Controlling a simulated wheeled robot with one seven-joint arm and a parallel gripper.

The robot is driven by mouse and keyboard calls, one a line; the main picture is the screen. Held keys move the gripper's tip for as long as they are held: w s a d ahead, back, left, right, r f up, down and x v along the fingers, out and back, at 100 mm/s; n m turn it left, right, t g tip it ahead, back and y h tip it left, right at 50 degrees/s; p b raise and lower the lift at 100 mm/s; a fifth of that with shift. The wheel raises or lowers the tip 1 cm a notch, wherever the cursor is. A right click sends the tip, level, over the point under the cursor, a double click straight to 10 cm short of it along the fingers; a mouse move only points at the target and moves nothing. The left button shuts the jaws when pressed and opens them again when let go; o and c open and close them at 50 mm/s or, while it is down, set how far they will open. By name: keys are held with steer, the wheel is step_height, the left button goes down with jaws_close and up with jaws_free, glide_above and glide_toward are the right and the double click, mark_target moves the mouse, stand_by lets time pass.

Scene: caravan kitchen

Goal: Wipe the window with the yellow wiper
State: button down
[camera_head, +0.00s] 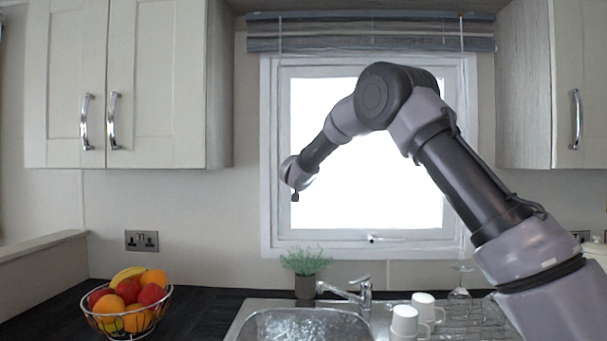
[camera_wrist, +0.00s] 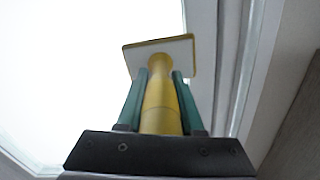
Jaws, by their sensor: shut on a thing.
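My gripper (camera_wrist: 160,76) has its two green fingers shut around the yellow handle of the wiper (camera_wrist: 158,105). The wiper's flat head, yellow-edged with a pale face, extends beyond the fingertips in the wrist view. It appears in front of the bright window (camera_wrist: 70,70), close to the white frame on the right; I cannot tell whether it touches. In the head view, my arm reaches across the window (camera_head: 400,200), with its wrist end near the left side of the pane. The fingers and wiper are not discernible there.
Below the window are a potted plant (camera_head: 305,285), a tap (camera_head: 362,293), a sink (camera_head: 255,320) and white mugs (camera_head: 405,322). A fruit basket (camera_head: 128,335) stands left. Cupboards (camera_head: 150,90) flank the window, and a blind (camera_head: 370,35) hangs above. A window handle (camera_head: 385,239) sits low on the frame.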

steer(key=w+d, duration=0.1)
steer(key=d, duration=4.9)
steer(key=shift+s+f, duration=0.1)
steer(key=shift+s, duration=2.4)
steer(key=shift+w, duration=0.1)
